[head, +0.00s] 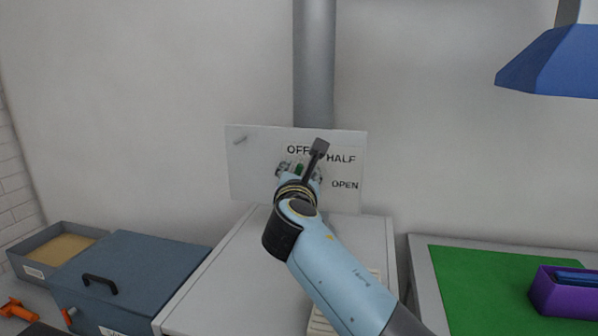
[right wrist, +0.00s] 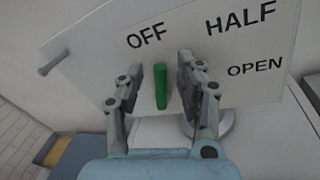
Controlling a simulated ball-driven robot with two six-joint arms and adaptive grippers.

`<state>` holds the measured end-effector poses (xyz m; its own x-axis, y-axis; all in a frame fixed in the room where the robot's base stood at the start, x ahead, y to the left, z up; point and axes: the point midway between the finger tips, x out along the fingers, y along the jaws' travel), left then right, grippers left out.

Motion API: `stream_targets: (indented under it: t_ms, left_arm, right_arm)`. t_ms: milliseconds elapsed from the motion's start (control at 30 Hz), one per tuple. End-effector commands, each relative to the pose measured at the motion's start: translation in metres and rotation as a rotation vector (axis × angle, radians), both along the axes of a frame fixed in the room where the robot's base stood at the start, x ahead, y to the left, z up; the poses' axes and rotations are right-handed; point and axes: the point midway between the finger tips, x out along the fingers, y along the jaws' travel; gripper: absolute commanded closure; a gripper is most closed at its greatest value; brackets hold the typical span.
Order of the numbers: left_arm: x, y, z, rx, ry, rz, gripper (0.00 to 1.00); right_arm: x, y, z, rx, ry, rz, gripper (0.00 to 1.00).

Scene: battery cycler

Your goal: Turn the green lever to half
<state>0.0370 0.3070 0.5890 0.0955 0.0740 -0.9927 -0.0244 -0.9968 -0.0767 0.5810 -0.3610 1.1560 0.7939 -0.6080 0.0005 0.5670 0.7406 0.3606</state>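The green lever (right wrist: 161,86) stands out from a white panel (right wrist: 88,62) and lies just below the OFF label in the right wrist view. HALF is up and to the right of it, and OPEN is to the right. In the head view only a small part of the lever (head: 299,168) shows, behind my right gripper (head: 298,173). My right gripper is open, with one finger on each side of the lever. A gap shows at both fingers in the right wrist view (right wrist: 171,76). My left gripper is not in view.
A grey pipe (head: 314,60) runs up the wall behind the panel. A white cabinet (head: 225,275) stands below it. A blue box with a handle (head: 135,265) is at left, a green mat (head: 470,285) with a purple bin (head: 560,300) at right. A blue hood (head: 555,65) hangs at upper right.

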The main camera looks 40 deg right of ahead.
Motion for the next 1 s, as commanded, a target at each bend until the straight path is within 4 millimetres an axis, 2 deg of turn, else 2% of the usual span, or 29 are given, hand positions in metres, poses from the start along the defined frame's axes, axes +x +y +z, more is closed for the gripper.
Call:
stream_targets:
  t_ms: [33, 200, 300, 567, 800, 1000]
  left_arm:
    - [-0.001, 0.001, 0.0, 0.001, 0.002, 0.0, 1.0]
    - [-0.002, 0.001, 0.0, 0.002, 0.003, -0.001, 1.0]
    - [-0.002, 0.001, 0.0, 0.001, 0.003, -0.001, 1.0]
    - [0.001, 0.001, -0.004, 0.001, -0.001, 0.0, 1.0]
    - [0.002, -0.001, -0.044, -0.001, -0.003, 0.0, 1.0]
    - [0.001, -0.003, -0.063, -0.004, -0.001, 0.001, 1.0]
  right_arm:
    - [0.0, 0.0, 0.0, 0.0, 0.0, 0.0, 0.68]
    - [0.0, 0.0, 0.0, 0.0, 0.0, 0.0, 0.9]
    - [0.0, 0.0, 0.0, 0.0, 0.0, 0.0, 1.0]
    - [0.0, 0.0, -0.002, 0.01, -0.013, 0.0, 1.0]
    - [-0.006, -0.005, -0.013, 0.156, -0.187, 0.0, 1.0]
    - [-0.009, -0.008, -0.013, 0.251, -0.295, 0.001, 1.0]
